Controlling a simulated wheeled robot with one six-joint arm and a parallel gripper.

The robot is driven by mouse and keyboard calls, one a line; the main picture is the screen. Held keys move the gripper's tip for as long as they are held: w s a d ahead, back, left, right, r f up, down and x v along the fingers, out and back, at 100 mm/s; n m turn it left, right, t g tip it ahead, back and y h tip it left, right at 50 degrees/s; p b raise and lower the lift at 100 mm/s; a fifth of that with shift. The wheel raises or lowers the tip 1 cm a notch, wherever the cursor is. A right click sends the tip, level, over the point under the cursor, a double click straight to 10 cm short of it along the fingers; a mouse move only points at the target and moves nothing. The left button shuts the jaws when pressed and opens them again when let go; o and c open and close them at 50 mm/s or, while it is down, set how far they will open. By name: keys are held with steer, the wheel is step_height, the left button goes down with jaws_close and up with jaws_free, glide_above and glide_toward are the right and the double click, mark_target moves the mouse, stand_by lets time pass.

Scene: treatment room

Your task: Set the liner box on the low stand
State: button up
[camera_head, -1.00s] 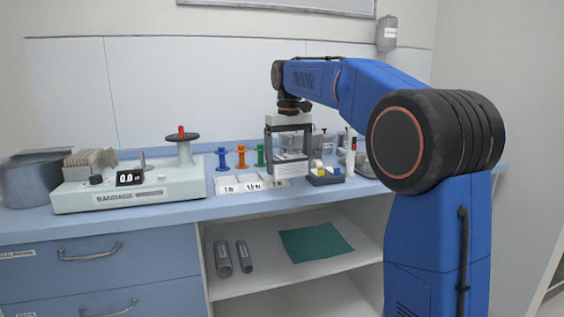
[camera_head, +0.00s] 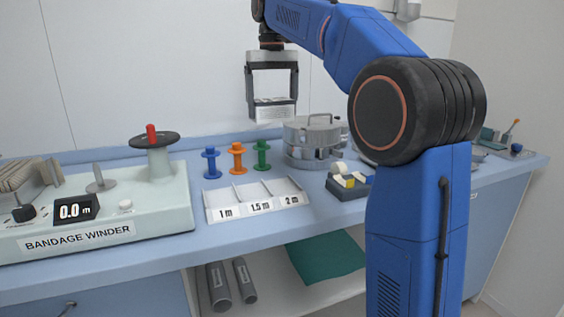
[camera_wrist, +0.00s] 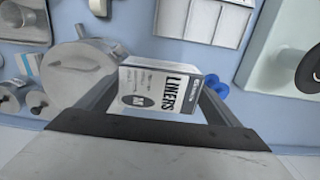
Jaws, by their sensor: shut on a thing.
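The liner box (camera_head: 274,113) is a small white carton, held upright between the fingers of my gripper (camera_head: 272,100). In the wrist view the box (camera_wrist: 163,88) shows "LINERS" in dark print and sits between both fingers. My gripper is shut on it and holds it in the air, well above the back of the counter (camera_head: 240,232), over the spools. I cannot make out a low stand for certain in either view.
Blue (camera_head: 211,162), orange (camera_head: 238,158) and green (camera_head: 262,154) spools stand below the box. A metal drum (camera_head: 305,134) is right of them. A labelled tray (camera_head: 256,209), a black holder (camera_head: 347,191) and the bandage winder (camera_head: 95,222) occupy the counter. Shelf space lies beneath.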

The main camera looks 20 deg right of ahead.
step_height(320, 180, down, 16)
steer(key=shift+f, duration=0.2)
stand_by(0.4)
steer(key=shift+f, duration=0.15)
steer(key=o, duration=0.9)
